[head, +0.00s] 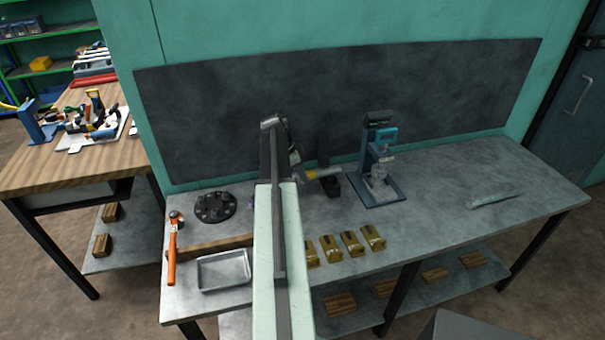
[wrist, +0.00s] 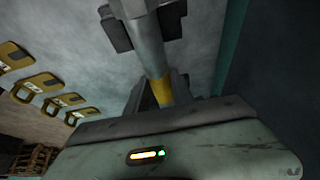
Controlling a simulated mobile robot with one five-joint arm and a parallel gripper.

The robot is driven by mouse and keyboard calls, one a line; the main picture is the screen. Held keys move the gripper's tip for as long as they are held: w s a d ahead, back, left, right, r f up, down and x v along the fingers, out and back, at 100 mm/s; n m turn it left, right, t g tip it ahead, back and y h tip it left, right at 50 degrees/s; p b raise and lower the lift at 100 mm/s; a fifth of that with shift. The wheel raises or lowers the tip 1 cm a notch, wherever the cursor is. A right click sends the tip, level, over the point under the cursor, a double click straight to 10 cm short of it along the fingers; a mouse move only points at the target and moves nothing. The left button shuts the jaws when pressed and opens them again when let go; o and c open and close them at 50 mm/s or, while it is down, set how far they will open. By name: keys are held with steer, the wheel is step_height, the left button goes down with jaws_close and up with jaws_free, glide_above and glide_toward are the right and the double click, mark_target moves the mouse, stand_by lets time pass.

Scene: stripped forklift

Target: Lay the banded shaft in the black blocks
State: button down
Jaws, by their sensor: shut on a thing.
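The banded shaft is a grey metal rod with a yellow band (head: 325,173); the band also shows in the wrist view (wrist: 160,90). My gripper (head: 299,174) is shut on the shaft near its left part, beside the band, with the fingertips mostly hidden. The shaft lies roughly level over the bench. A black block (head: 332,187) shows at its right part, and in the wrist view black block parts (wrist: 116,32) flank the rod's far end. I cannot tell whether the shaft rests in it. The other block is not clearly visible near my arm.
A blue press-like stand (head: 380,175) is close to the right of the shaft. Several brass-coloured brackets (head: 350,243) line the bench front. The right of the bench is mostly clear.

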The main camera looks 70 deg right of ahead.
steer(key=shift+f, duration=0.15)
steer(key=c, duration=1)
jaws_free()
steer(key=p+v, duration=0.6)
steer(key=v, duration=0.1)
steer(key=shift+s, duration=0.1)
steer(key=shift+a+r+p, duration=0.2)
steer(key=shift+r+p, duration=0.3)
steer(key=shift+p, duration=0.05)
steer(key=shift+f, duration=0.1)
steer(key=shift+w, duration=0.25)
